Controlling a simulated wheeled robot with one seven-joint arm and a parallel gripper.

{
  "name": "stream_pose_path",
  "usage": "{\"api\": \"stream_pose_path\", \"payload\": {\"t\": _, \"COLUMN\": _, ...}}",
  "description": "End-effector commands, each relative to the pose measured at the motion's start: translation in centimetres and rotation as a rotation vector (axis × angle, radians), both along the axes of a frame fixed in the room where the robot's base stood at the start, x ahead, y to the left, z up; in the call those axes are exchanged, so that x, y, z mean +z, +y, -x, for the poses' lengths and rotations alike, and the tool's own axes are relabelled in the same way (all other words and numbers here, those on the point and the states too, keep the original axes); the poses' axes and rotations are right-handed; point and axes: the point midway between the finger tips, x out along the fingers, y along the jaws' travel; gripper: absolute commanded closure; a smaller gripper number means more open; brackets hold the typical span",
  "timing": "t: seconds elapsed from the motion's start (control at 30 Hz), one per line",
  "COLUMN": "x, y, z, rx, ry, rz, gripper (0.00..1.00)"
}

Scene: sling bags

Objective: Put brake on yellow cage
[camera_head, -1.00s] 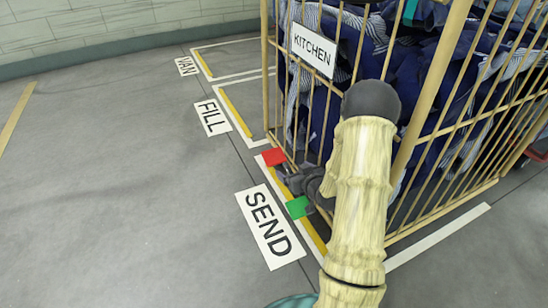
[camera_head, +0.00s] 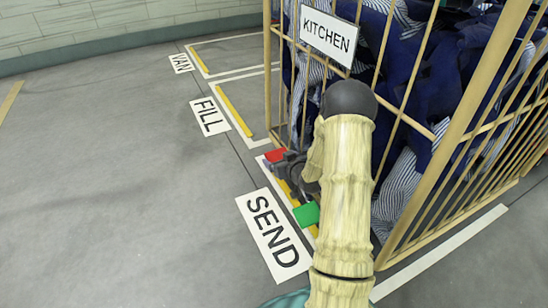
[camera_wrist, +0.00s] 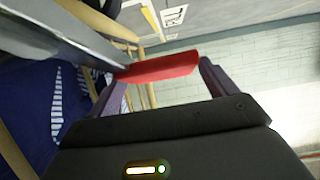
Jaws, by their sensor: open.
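The yellow cage (camera_head: 448,150) stands on the right in the head view, with a KITCHEN sign and dark blue cloth inside. At its near lower corner are a red pedal (camera_head: 274,155) and a green pedal (camera_head: 307,215). My gripper (camera_head: 284,165) is low beside the cage, at the red pedal and partly covering it. In the wrist view the red pedal (camera_wrist: 160,67) spans the gap between the fingertips of my open gripper (camera_wrist: 163,78). I cannot tell whether the fingers touch it. A grey bar (camera_wrist: 65,40) runs to the pedal from the upper left.
Floor signs SEND (camera_head: 272,233), FILL (camera_head: 209,116) and VAN (camera_head: 180,63) lie beside marked bays. The cage stands in the SEND bay. The floor to the left is clear. A pale wall (camera_head: 120,25) is at the back.

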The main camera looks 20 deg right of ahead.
Motion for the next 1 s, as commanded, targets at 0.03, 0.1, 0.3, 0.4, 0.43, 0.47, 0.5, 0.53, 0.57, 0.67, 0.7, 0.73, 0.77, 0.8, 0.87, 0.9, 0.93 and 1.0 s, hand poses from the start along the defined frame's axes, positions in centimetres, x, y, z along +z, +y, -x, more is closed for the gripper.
{"api": "stream_pose_path", "payload": {"t": 0.03, "x": -0.47, "y": -0.04, "z": -0.24, "rx": -0.001, "ry": -0.001, "rz": 0.000, "gripper": 0.15}}
{"api": "stream_pose_path", "payload": {"t": 0.1, "x": -0.60, "y": -0.07, "z": -0.44, "rx": -0.002, "ry": -0.001, "rz": 0.000, "gripper": 0.15}}
{"api": "stream_pose_path", "payload": {"t": 0.3, "x": -0.58, "y": -0.16, "z": -0.55, "rx": -0.004, "ry": -0.001, "rz": 0.000, "gripper": 0.15}}
{"api": "stream_pose_path", "payload": {"t": 0.4, "x": -0.57, "y": -0.17, "z": -0.55, "rx": -0.004, "ry": -0.001, "rz": 0.000, "gripper": 0.15}}
{"api": "stream_pose_path", "payload": {"t": 0.43, "x": -0.57, "y": -0.17, "z": -0.55, "rx": -0.004, "ry": -0.001, "rz": -0.001, "gripper": 0.15}}
{"api": "stream_pose_path", "payload": {"t": 0.47, "x": -0.57, "y": -0.17, "z": -0.55, "rx": -0.003, "ry": -0.001, "rz": 0.000, "gripper": 0.19}}
{"api": "stream_pose_path", "payload": {"t": 0.5, "x": -0.57, "y": -0.17, "z": -0.54, "rx": -0.003, "ry": -0.001, "rz": 0.000, "gripper": 0.27}}
{"api": "stream_pose_path", "payload": {"t": 0.53, "x": -0.57, "y": -0.17, "z": -0.54, "rx": -0.003, "ry": -0.001, "rz": 0.000, "gripper": 0.33}}
{"api": "stream_pose_path", "payload": {"t": 0.57, "x": -0.57, "y": -0.17, "z": -0.54, "rx": -0.003, "ry": -0.001, "rz": 0.000, "gripper": 0.39}}
{"api": "stream_pose_path", "payload": {"t": 0.67, "x": -0.57, "y": -0.16, "z": -0.54, "rx": -0.003, "ry": -0.001, "rz": 0.000, "gripper": 0.59}}
{"api": "stream_pose_path", "payload": {"t": 0.7, "x": -0.57, "y": -0.17, "z": -0.54, "rx": -0.003, "ry": -0.001, "rz": 0.000, "gripper": 0.66}}
{"api": "stream_pose_path", "payload": {"t": 0.73, "x": -0.57, "y": -0.17, "z": -0.54, "rx": -0.003, "ry": -0.001, "rz": 0.000, "gripper": 0.66}}
{"api": "stream_pose_path", "payload": {"t": 0.77, "x": -0.57, "y": -0.17, "z": -0.54, "rx": -0.003, "ry": 0.000, "rz": 0.000, "gripper": 0.66}}
{"api": "stream_pose_path", "payload": {"t": 0.8, "x": -0.56, "y": -0.19, "z": -0.53, "rx": -0.004, "ry": 0.000, "rz": 0.001, "gripper": 0.66}}
{"api": "stream_pose_path", "payload": {"t": 0.87, "x": -0.55, "y": -0.22, "z": -0.54, "rx": -0.004, "ry": 0.002, "rz": 0.001, "gripper": 0.66}}
{"api": "stream_pose_path", "payload": {"t": 0.9, "x": -0.54, "y": -0.30, "z": -0.52, "rx": -0.005, "ry": 0.004, "rz": 0.001, "gripper": 0.66}}
{"api": "stream_pose_path", "payload": {"t": 0.93, "x": -0.54, "y": -0.39, "z": -0.51, "rx": -0.006, "ry": 0.006, "rz": 0.001, "gripper": 0.66}}
{"api": "stream_pose_path", "payload": {"t": 1.0, "x": -0.54, "y": -0.59, "z": -0.49, "rx": -0.010, "ry": 0.013, "rz": 0.002, "gripper": 0.66}}
